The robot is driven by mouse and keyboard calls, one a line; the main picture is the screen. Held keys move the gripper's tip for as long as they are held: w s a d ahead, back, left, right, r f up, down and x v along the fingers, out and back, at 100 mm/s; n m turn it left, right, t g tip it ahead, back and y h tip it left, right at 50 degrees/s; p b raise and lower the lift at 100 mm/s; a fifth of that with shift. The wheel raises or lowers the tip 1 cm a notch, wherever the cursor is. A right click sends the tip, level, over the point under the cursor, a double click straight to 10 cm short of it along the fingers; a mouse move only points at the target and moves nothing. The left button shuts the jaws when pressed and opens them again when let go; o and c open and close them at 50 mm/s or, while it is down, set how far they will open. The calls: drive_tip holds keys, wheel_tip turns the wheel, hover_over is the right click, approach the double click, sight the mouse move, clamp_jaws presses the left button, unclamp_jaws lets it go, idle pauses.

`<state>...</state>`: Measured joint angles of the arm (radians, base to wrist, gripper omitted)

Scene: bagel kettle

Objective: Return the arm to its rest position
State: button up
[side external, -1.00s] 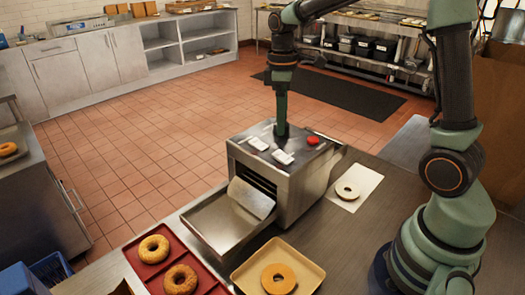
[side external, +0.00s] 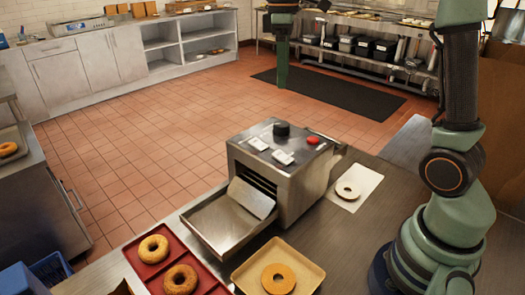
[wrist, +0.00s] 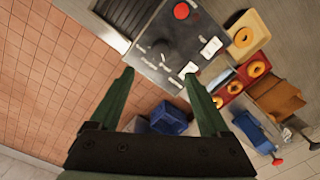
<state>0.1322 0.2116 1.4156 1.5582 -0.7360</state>
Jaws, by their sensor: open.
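My gripper (side external: 281,72) hangs above and behind the steel toaster (side external: 277,190), clear of its top. In the wrist view its green fingers (wrist: 158,76) are spread apart with nothing between them. The toaster's top carries a black knob (side external: 282,129), a red button (side external: 313,140) and pale labelled switches. Its top also shows beyond the fingertips in the wrist view (wrist: 168,35). My arm is raised, and its upper part is cut off by the frame's top.
A red tray (side external: 214,278) with ring bagels, a tan tray (side external: 308,272) with a bagel half, and a white board (side external: 368,178) with a bagel half lie around the toaster. Blue bins (side external: 50,270) stand at lower left.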

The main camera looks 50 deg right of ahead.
drive_tip(key=s+a+f+m+t, duration=0.2)
drive_tip(key=s+m+t, duration=0.1)
drive_tip(key=s, duration=0.3)
drive_tip(key=s+a+f+m+t, duration=0.3)
drive_tip(key=s+m, duration=0.1)
drive_tip(key=s, duration=0.2)
drive_tip(key=shift+s+a+f, duration=0.15)
drive_tip(key=shift+a+f, duration=0.05)
idle(0.7)
